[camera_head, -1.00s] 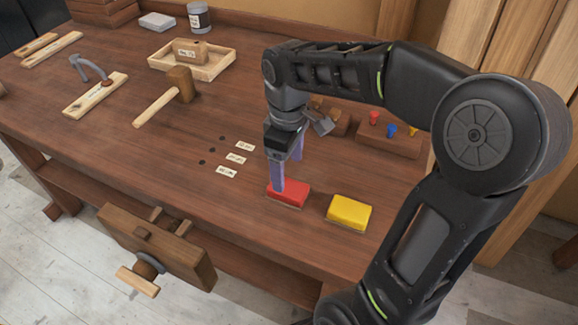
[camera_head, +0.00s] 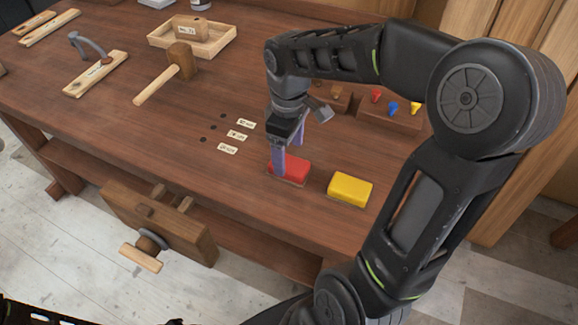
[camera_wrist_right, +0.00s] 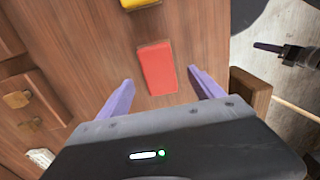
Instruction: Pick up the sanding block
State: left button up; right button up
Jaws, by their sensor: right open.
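A red block (camera_head: 294,170) with a paler underside, like a sanding block, lies flat on the workbench (camera_head: 235,185) near its front edge. A similar yellow block (camera_head: 350,188) lies to its right. My right gripper (camera_head: 287,158) is open and points down over the red block, one finger covering its left end. In the right wrist view the red block (camera_wrist_right: 157,68) shows between and just beyond the two spread fingers, with nothing gripped. Contact with it cannot be judged. My left gripper (camera_wrist_right: 272,48) seems to show at the right wrist view's edge, its jaws unclear.
Paper labels (camera_head: 236,134) and small dark holes lie left of the gripper. A mallet (camera_head: 172,70), a wooden tray (camera_head: 215,42) and a rack of coloured pegs (camera_head: 388,115) stand farther back. A vise (camera_head: 160,225) juts from the front edge. Bench left of the labels is clear.

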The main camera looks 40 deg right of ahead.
aim_at(289, 163)
notch_tip(289, 163, down, 5)
jog(key=shift+d+f+p, duration=0.1)
jog(key=shift+p, duration=0.4)
jog(key=shift+c, duration=0.6)
jog(key=c, duration=1.3)
jog(key=shift+w, duration=0.1)
notch_tip(289, 163, up, 10)
jog(key=shift+r+b, duration=0.1)
jog(key=shift+b, duration=0.4)
